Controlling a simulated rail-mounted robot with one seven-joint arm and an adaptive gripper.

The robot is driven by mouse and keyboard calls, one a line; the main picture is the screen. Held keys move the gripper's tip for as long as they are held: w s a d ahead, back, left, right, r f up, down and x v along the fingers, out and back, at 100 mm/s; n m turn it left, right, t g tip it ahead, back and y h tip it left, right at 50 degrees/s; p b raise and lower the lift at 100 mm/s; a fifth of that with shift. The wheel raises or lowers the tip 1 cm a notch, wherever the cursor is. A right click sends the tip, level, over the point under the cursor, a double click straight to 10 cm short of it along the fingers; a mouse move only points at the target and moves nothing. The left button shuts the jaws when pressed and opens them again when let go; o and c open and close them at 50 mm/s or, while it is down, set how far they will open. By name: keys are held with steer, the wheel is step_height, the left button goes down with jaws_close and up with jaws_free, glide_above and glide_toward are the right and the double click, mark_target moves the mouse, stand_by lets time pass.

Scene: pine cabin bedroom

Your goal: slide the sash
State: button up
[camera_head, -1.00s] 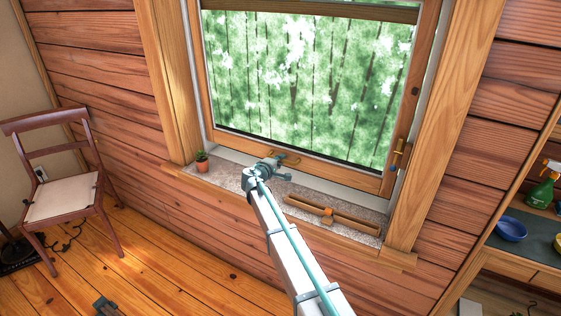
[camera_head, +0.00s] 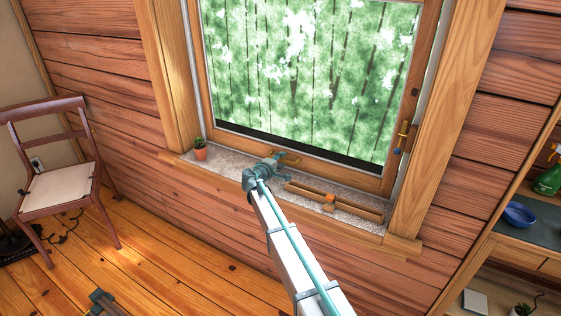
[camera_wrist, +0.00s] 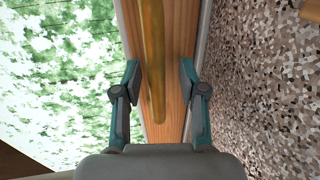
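The window sash has a wooden frame around a large pane; its bottom rail (camera_head: 345,174) lies just above the stone sill. A brass bar handle (camera_wrist: 154,60) is fixed along this rail. My gripper (camera_head: 282,163) is at the rail above the sill in the head view, partly hiding the handle. In the wrist view my gripper (camera_wrist: 161,76) is open, with one finger on each side of the bar. A gap shows between the bar and each finger. I cannot tell how far the bar lies in front of the fingertips. A brass latch (camera_head: 403,138) is on the right stile.
A small potted cactus (camera_head: 200,151) stands at the sill's left end. A wooden rail with an orange block (camera_head: 329,202) lies on the sill right of my gripper. A chair (camera_head: 60,185) stands at left. A blue bowl (camera_head: 519,214) sits on a desk at right.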

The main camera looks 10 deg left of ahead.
steer(key=shift+r, duration=0.1)
steer(key=v, duration=1.2)
